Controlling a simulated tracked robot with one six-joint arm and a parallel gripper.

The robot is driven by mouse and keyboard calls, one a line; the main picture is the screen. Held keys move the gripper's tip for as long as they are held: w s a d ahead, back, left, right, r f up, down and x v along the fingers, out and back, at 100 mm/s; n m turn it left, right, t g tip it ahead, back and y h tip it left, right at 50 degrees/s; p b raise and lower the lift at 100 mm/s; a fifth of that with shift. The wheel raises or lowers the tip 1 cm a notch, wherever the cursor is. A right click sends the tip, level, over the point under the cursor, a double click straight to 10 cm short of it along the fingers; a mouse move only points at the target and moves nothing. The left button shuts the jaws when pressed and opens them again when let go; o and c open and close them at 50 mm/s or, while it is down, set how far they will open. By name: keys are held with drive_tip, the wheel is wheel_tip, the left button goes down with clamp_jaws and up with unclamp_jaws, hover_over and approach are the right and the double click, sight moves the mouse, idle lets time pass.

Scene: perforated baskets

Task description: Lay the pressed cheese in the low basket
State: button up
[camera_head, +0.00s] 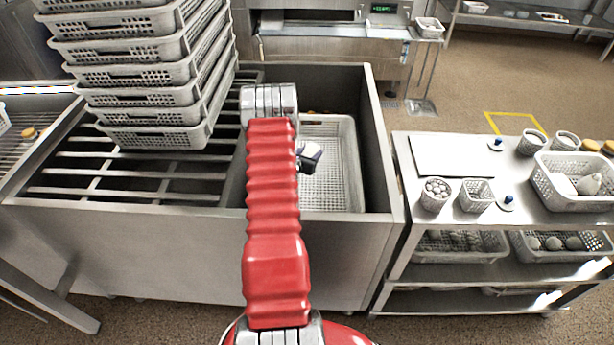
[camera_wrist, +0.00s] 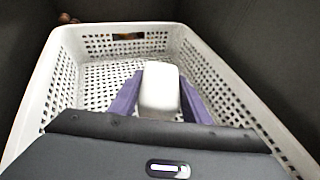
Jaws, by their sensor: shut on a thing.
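The pressed cheese, a white rounded block, is between the two purple fingers of my gripper (camera_wrist: 158,98) in the wrist view. My gripper is shut on the cheese (camera_wrist: 160,85). Both are over the low basket, a white perforated basket (camera_wrist: 215,75), within its walls as seen from the wrist. I cannot tell whether the cheese touches the basket floor. In the head view the basket (camera_head: 345,165) stands inside a deep steel sink well. My red arm hides its left part, and the cheese (camera_head: 309,150) shows only in small part beside the arm.
Dark steel walls (camera_head: 378,150) enclose the basket closely. A tall stack of grey baskets (camera_head: 150,95) stands on the slatted rack at left. A steel cart (camera_head: 455,155) at right carries cups, a board and a filled basket (camera_head: 570,205).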

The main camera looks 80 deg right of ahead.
drive_tip(key=shift+w, duration=0.1)
drive_tip(key=shift+f, duration=2.85)
drive_tip(key=shift+f, duration=2.1)
drive_tip(key=shift+f, duration=0.1)
drive_tip(key=o, duration=1.2)
drive_tip(key=shift+v, duration=3.8)
